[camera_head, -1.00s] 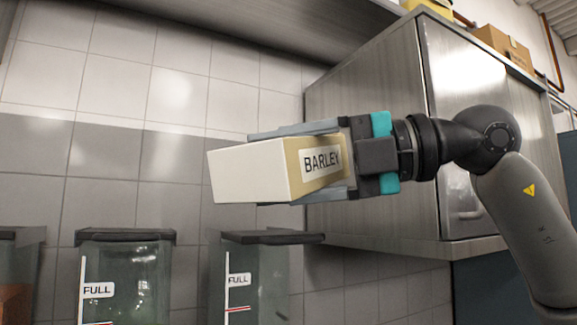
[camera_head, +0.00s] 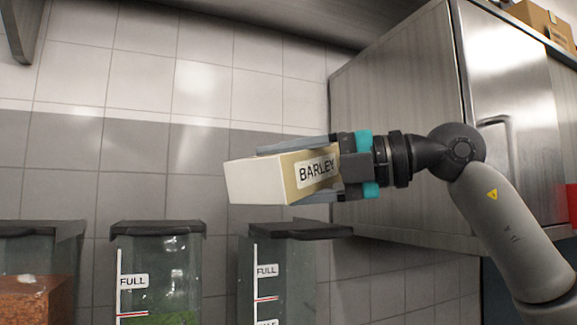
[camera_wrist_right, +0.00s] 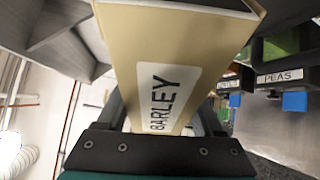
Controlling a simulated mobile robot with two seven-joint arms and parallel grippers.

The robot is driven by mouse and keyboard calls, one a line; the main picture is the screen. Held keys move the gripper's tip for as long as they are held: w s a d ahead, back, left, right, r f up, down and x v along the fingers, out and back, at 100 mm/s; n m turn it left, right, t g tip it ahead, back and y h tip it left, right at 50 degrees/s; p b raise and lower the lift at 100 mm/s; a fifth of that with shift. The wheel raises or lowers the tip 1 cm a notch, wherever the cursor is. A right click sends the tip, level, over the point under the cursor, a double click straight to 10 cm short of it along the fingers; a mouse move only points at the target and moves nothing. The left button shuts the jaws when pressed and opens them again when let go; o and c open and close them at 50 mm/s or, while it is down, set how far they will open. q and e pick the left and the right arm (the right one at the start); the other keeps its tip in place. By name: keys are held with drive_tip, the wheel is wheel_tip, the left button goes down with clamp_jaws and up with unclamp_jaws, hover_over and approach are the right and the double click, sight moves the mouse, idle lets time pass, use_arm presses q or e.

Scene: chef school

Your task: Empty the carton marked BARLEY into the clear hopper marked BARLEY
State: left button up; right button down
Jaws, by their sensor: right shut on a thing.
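The carton marked BARLEY (camera_head: 262,180) is tan with a pale end and lies on its side in the air. My right gripper (camera_head: 285,172) is shut on it, one finger above and one below, with the pale end pointing left. The carton also fills the middle of the right wrist view (camera_wrist_right: 172,60), its label readable. In the head view it is above and in front of the right clear hopper (camera_head: 285,285). That hopper has a FULL mark; no BARLEY label is readable on any hopper. My left gripper is out of view.
A middle hopper (camera_head: 185,265) holds something green, and a left hopper (camera_head: 40,295) something reddish-brown. Dark lids top them. A metal cabinet (camera_head: 400,85) stands behind my right arm. The wrist view shows a PEAS label (camera_wrist_right: 282,77) at right. Tiled wall lies behind.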

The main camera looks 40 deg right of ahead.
drive_tip(key=w+d+m+p, duration=0.2)
drive_tip(key=w+d+p, duration=0.1)
drive_tip(key=w, duration=0.7)
drive_tip(key=w+d+r+m+t+y+p, duration=0.1)
drive_tip(key=w+d+p, duration=0.3)
drive_tip(key=w, duration=0.6)
drive_tip(key=shift+d+r+m+t+p, duration=0.25)
drive_tip(key=shift+m+p, duration=0.55)
drive_tip(key=shift+p, duration=0.4)
drive_tip(key=shift+w+a+f, duration=0.1)
drive_tip(key=shift+w+f, duration=0.05)
idle(1.9)
